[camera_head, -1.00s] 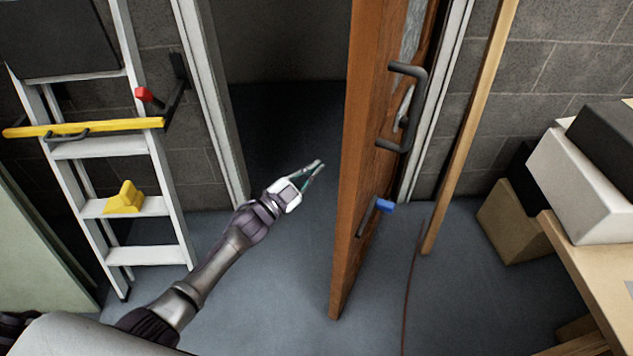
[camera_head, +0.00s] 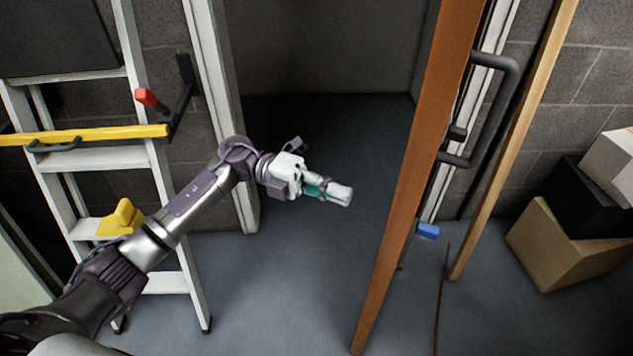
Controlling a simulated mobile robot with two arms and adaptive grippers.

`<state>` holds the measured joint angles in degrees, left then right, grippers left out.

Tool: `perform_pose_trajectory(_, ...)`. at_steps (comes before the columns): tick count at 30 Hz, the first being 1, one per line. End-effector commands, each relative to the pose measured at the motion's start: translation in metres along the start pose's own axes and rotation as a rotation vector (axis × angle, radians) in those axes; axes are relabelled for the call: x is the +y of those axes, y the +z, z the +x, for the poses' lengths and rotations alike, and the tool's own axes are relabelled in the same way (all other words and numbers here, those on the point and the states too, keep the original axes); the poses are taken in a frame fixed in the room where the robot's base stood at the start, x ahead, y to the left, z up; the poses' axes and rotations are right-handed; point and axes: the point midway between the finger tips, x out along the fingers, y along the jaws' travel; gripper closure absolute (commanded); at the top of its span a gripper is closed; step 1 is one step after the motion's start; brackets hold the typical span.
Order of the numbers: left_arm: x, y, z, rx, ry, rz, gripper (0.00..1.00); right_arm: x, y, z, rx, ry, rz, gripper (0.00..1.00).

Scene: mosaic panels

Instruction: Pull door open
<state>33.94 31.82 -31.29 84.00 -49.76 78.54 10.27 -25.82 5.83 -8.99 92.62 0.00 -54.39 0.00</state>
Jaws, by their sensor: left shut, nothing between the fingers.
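The brown wooden door (camera_head: 425,150) stands wide open in the head view, seen nearly edge-on, right of the middle. Its dark pull handle (camera_head: 497,105) sticks out on the door's right side. A blue piece (camera_head: 428,231) sits lower by the door. My left gripper (camera_head: 338,193) is shut and empty. It is in front of the open doorway, left of the door's edge and apart from it. My right gripper is not in view.
A white ladder (camera_head: 100,158) with a yellow bar (camera_head: 95,134) stands at left. A wooden post (camera_head: 520,125) leans right of the door. Cardboard boxes (camera_head: 560,245) are stacked at far right. The doorway floor (camera_head: 310,130) is clear.

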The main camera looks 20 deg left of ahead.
Motion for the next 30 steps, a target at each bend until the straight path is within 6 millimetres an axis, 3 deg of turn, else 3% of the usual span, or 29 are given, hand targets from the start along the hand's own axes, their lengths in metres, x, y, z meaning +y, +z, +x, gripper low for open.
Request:
perform_pose_trajectory(3, -0.001, -0.001, 0.027, 0.004, -0.003, 0.000, 1.00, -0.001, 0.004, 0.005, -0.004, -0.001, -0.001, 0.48)
perform_pose_trajectory(10, -0.001, 0.000, 0.060, 0.002, -0.002, 0.000, 1.00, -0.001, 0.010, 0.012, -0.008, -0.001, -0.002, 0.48)
perform_pose_trajectory(26, 0.000, 0.000, 0.071, -0.001, -0.002, -0.001, 1.00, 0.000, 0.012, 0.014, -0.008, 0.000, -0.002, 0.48)
perform_pose_trajectory(30, -0.001, 0.001, 0.090, 0.002, -0.003, -0.003, 1.00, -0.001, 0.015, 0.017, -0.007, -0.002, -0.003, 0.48)
